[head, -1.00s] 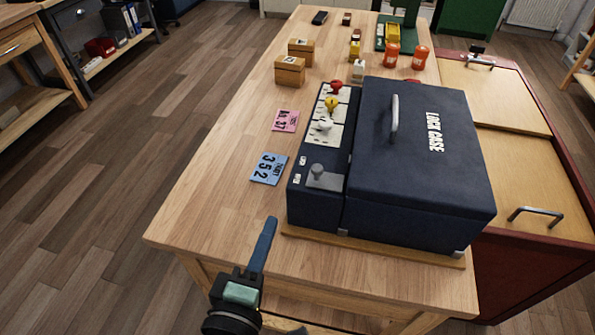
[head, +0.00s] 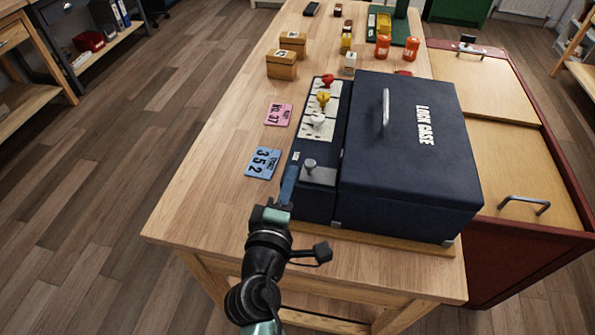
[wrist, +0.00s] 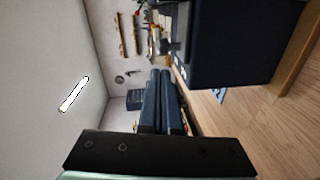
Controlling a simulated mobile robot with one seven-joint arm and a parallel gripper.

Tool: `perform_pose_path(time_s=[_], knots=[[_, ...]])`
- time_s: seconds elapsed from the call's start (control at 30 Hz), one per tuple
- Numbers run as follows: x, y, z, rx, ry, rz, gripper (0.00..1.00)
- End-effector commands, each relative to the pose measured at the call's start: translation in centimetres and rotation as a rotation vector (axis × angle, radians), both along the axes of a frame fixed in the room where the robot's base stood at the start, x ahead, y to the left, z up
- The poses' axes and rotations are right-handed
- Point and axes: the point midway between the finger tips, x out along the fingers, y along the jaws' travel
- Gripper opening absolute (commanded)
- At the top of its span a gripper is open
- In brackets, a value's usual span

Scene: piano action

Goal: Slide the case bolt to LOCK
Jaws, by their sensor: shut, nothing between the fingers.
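The dark blue lock case (head: 425,165) stands on the wooden table, with a narrower side panel along its left. The case bolt (head: 310,166) is a grey knob on a grey plate at the panel's near end. A small white label (head: 296,156) shows left of the bolt; its text is too small to read. My gripper (head: 289,178) is shut and empty, just left of the bolt at the panel's near left edge. I cannot tell whether it touches the panel. The wrist view shows the shut fingers (wrist: 162,90) pointing along the dark case side (wrist: 235,40).
Red, yellow and white knobs (head: 323,98) stand further along the panel. A blue ticket (head: 262,163) and a pink ticket (head: 278,114) lie left of the case. Wooden boxes (head: 281,64) and orange containers (head: 411,48) stand farther back. The table's left side is mostly clear.

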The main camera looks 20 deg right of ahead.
Motion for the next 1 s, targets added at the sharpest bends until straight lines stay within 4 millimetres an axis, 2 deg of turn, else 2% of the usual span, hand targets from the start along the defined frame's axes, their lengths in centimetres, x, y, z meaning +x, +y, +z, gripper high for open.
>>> perform_pose_path(time_s=[0.2,0.57,0.9,1.0], knots=[[0.3,-1.5,-0.2,0.0,-0.002,0.001,0.0],[0.4,-1.7,-0.2,0.0,-0.002,0.001,0.0],[4.0,-4.2,-0.3,0.0,-0.002,-0.002,0.0],[4.5,-4.5,-0.3,0.0,-0.001,-0.001,0.0]])
